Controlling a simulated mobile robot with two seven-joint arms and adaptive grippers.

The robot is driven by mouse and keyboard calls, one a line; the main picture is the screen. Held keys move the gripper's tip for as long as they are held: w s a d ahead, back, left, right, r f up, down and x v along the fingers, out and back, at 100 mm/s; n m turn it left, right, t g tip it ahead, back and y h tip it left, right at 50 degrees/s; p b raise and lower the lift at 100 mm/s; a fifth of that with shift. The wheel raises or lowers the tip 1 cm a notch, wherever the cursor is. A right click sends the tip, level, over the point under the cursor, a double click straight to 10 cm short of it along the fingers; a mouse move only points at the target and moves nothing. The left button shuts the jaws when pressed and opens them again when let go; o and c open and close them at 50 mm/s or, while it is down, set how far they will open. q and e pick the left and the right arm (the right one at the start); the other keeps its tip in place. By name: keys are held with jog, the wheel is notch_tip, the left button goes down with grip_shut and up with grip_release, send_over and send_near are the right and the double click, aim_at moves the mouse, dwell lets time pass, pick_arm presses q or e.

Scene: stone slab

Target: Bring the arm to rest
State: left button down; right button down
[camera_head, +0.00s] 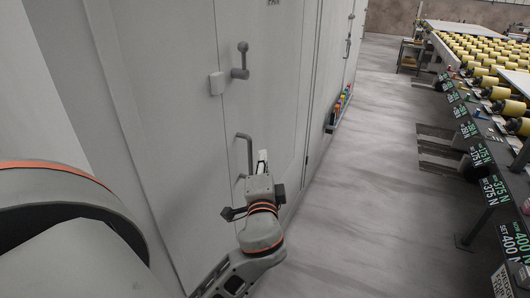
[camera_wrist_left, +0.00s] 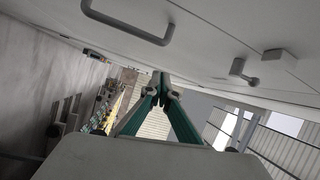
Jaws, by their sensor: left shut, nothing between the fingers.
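My left gripper (camera_head: 262,160) is in front of the grey cabinet door, close to the bar handle (camera_head: 242,152). In the left wrist view my left gripper (camera_wrist_left: 162,82) shows its two fingers meeting at the tips, shut and empty. The bar handle (camera_wrist_left: 128,30) shows at the top of that view, apart from the fingers. My right gripper is in neither view.
The grey cabinet wall (camera_head: 180,110) fills the left side, with a lever handle (camera_head: 240,62) higher up. A shelf with small coloured items (camera_head: 341,108) is farther along. A roller conveyor (camera_head: 485,85) stands at right. The floor between is clear.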

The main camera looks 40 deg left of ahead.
pick_arm(q)
jog(key=shift+s+d, duration=0.15)
jog(key=shift+s, duration=0.2)
jog(key=shift+f, duration=0.1)
jog(key=s+d+f+h, duration=0.1)
jog(key=d+f+h, duration=0.25)
jog(key=f, duration=0.45)
jog(key=s+d+f+g+h, duration=0.1)
jog(key=d+f+h, duration=0.25)
jog(key=f, duration=0.45)
jog(key=s+d+f+h, duration=0.1)
jog(key=d+f+h, duration=0.1)
jog(key=d+f, duration=0.4)
jog(key=s+d+f+n+g+h, duration=0.1)
jog(key=s+d+f+h, duration=0.1)
jog(key=s+f, duration=0.4)
jog(key=s+d+f+n+g+h, duration=0.1)
jog(key=s+d+f+n+h, duration=0.1)
jog(key=s+f, duration=0.4)
notch_tip(320, 180, down, 3)
jog(key=d+h, duration=0.1)
jog(key=d, duration=0.1)
jog(key=shift+s+d+r+n+g+h, duration=0.2)
jog(key=shift+s+d+n+g+h, duration=0.1)
jog(key=shift+d+g, duration=0.1)
jog(key=shift+a, duration=0.15)
